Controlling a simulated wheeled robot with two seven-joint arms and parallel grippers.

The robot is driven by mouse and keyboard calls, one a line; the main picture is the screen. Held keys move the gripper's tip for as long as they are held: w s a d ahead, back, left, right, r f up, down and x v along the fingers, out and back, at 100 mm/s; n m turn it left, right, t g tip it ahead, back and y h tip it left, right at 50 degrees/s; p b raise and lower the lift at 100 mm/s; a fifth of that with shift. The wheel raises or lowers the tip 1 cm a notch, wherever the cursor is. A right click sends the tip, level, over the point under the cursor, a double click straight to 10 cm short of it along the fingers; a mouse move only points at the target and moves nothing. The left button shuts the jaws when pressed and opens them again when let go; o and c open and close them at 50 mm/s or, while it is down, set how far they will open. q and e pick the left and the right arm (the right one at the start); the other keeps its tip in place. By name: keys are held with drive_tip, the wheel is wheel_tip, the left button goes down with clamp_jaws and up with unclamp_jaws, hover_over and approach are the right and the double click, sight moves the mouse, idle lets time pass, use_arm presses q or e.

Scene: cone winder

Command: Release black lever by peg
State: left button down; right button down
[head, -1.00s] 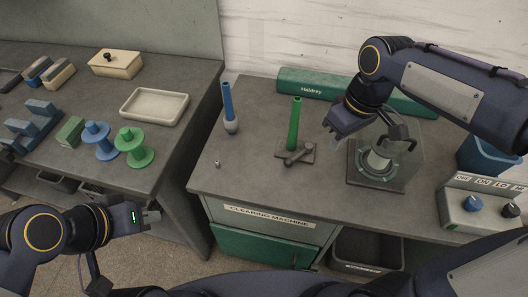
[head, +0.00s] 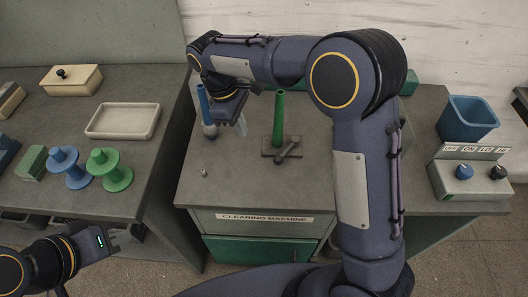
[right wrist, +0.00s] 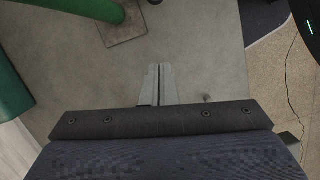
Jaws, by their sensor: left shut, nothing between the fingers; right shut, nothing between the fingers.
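The dark lever (head: 288,148) sits on a small plate at the foot of the green upright peg (head: 279,118) on the clearing machine's top. The wrist view shows the plate (right wrist: 124,30) and part of the green peg (right wrist: 95,9) at the upper left; the lever is mostly out of that frame. My right gripper (head: 241,127) is shut and empty, between the blue peg (head: 206,115) and the green peg, apart from the lever. Its closed fingers (right wrist: 158,68) point at bare top in the wrist view. My left gripper (head: 138,230) is shut and empty, low at the left.
My right arm crosses the machine top and hides much of its right part. A control box (head: 465,188) with two knobs and a blue bin (head: 467,120) stand at the right. The left table holds green (head: 108,170) and blue (head: 68,168) spools and a tray (head: 123,121).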

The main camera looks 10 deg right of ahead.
sight(256, 161)
drive_tip(key=shift+f, duration=0.1)
drive_tip(key=x, duration=1)
drive_tip(key=shift+s+d+r, duration=0.2)
drive_tip(key=shift+s+d, duration=0.1)
drive_tip(key=shift+d, duration=0.25)
drive_tip(key=shift+s+d+r, duration=0.2)
drive_tip(key=shift+s+d, duration=0.15)
drive_tip(key=shift+d, duration=0.25)
drive_tip(key=shift+s+d, duration=0.3)
drive_tip(key=shift+d, duration=0.3)
drive_tip(key=shift+r, duration=0.1)
drive_tip(key=shift+s, duration=0.15)
drive_tip(key=shift+s+d+n, duration=0.1)
drive_tip(key=shift+s+n, duration=0.1)
drive_tip(key=shift+n, duration=0.2)
